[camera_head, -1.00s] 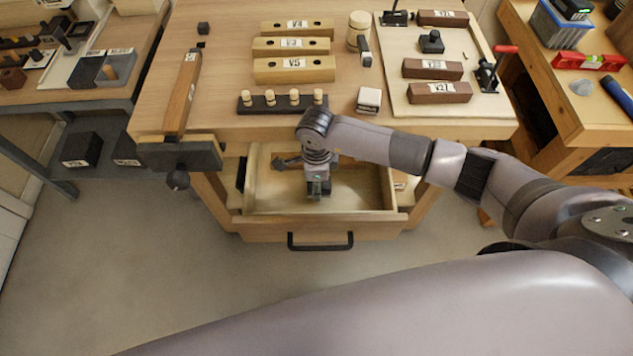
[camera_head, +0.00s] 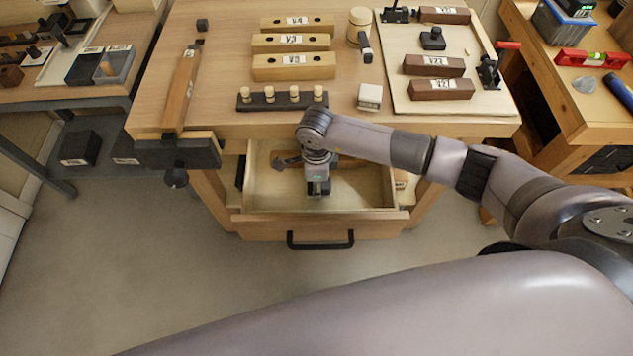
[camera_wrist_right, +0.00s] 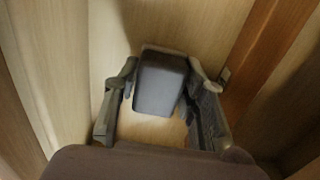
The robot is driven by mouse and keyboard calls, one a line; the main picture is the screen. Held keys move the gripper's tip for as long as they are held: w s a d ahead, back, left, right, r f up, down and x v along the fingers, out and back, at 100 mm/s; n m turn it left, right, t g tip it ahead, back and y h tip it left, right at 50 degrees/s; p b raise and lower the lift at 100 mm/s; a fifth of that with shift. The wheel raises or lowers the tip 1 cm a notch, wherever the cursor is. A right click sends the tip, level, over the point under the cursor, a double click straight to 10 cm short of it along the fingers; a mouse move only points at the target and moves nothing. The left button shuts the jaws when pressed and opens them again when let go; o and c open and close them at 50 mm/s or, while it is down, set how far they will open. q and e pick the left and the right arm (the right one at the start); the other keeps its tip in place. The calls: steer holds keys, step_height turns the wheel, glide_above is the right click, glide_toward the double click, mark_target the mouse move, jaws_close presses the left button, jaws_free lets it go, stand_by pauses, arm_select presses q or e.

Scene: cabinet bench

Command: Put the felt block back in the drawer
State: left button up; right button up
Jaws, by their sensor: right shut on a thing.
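The felt block (camera_wrist_right: 160,84) is a dark grey block seen in the right wrist view. It sits between the two fingers of my right gripper (camera_wrist_right: 161,72), which is shut on it. In the head view my right gripper (camera_head: 318,187) points down inside the open drawer (camera_head: 360,187), near its middle. The block is not clearly visible there, hidden by the gripper and wrist. Pale wood lies beneath the block in the wrist view; I cannot tell whether the block touches it. My left gripper is not in view.
The drawer's black handle (camera_head: 320,241) faces the open floor. A dark tool (camera_head: 286,162) lies at the drawer's back left. Above is the bench top with a dark peg rack (camera_head: 283,102), wooden blocks and a pale board (camera_head: 475,102). A vise (camera_head: 178,154) stands left.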

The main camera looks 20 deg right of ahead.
steer(key=shift+f+b, duration=0.75)
steer(key=shift+b, duration=0.1)
stand_by(0.8)
steer(key=o, duration=1.2)
steer(key=shift+o, duration=0.8)
steer(key=shift+r+p, duration=2.4)
steer(key=shift+r, duration=1.1)
steer(key=shift+r, duration=0.1)
